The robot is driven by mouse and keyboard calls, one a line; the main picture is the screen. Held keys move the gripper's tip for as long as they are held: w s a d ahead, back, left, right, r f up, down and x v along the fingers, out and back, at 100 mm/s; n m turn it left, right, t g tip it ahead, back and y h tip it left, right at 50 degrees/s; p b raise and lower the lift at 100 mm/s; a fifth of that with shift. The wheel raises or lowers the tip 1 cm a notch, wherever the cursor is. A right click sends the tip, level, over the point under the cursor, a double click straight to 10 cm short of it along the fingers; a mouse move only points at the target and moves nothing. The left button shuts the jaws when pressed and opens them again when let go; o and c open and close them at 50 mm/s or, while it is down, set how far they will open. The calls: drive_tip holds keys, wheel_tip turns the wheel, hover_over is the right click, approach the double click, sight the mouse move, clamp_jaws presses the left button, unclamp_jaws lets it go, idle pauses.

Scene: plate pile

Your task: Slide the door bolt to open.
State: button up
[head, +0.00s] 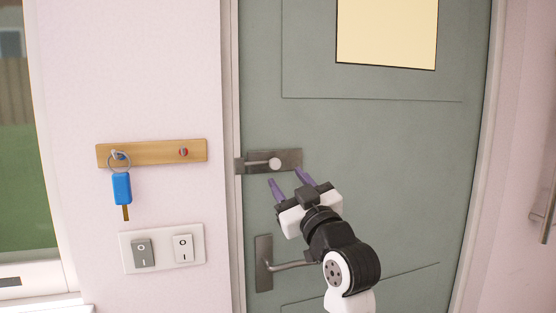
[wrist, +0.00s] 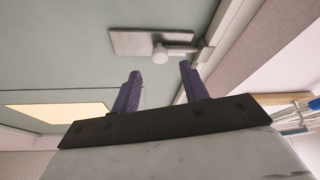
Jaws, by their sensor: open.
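The door bolt (head: 287,161) is a grey metal plate with a rod and a pale round knob (head: 275,163), mounted near the left edge of the grey-green door (head: 380,150). The rod runs left from the knob to a catch (head: 239,166) on the door frame. In the wrist view the bolt plate (wrist: 138,41) and its knob (wrist: 160,53) show beyond the fingertips. My gripper (head: 289,181) is open and empty, with its purple fingers pointing up just below the bolt. In the wrist view the knob appears between the two fingers (wrist: 160,73), apart from them.
A door handle (head: 265,264) is below the bolt, partly behind my arm. On the wall at left are a wooden key rack (head: 152,152) with a blue key (head: 122,188) and a switch plate (head: 162,247). A window (head: 30,160) is at far left.

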sight(277, 165)
drive_tip(key=p+x, duration=0.1)
drive_tip(key=x, duration=0.4)
drive_tip(key=shift+w+a+r, duration=0.15)
drive_tip(key=shift+w+a, duration=0.05)
drive_tip(key=shift+w, duration=0.15)
clamp_jaws()
